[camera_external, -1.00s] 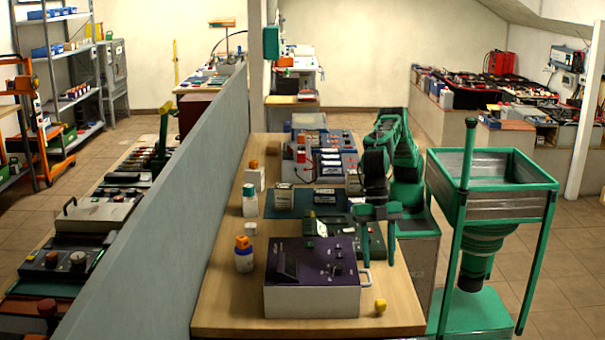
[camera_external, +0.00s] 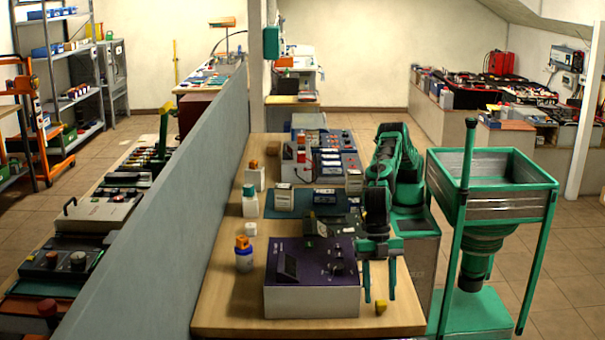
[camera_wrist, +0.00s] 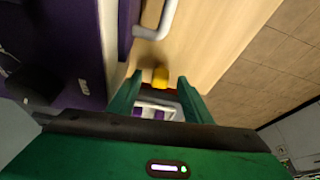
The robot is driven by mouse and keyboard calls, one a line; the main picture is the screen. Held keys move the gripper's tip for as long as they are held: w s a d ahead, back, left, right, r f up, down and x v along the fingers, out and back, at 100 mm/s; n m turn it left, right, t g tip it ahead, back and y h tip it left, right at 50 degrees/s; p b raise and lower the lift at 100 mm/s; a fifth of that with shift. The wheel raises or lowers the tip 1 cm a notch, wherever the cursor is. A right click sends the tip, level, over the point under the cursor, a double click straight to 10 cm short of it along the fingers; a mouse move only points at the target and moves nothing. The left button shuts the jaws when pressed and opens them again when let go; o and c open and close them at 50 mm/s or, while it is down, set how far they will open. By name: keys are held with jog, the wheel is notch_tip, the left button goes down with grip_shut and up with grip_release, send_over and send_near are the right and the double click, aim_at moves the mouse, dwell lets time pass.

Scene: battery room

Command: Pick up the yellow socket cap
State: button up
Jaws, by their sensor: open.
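The yellow socket cap (camera_external: 381,307) is a small yellow piece on the wooden bench (camera_external: 225,325), near its front right corner. In the wrist view the yellow socket cap (camera_wrist: 161,76) shows just beyond the fingertips, roughly centred between them. My gripper (camera_external: 380,295) is open and empty, its two green fingers pointing down by the cap. The gripper (camera_wrist: 158,82) also shows in the wrist view. I cannot tell whether a finger touches the cap.
A purple-topped instrument (camera_external: 311,292) with a pale side handle stands just left of the cap. An orange-topped bottle (camera_external: 244,259) is farther left. The bench's right edge is close to the cap, with tiled floor beyond. A green hopper (camera_external: 490,190) stands at the right.

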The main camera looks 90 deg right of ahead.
aim_at(380, 300)
jog(key=x, duration=0.3)
jog(key=shift+a+f, duration=0.1)
jog(key=shift+a, duration=0.05)
jog(key=c, duration=1.1)
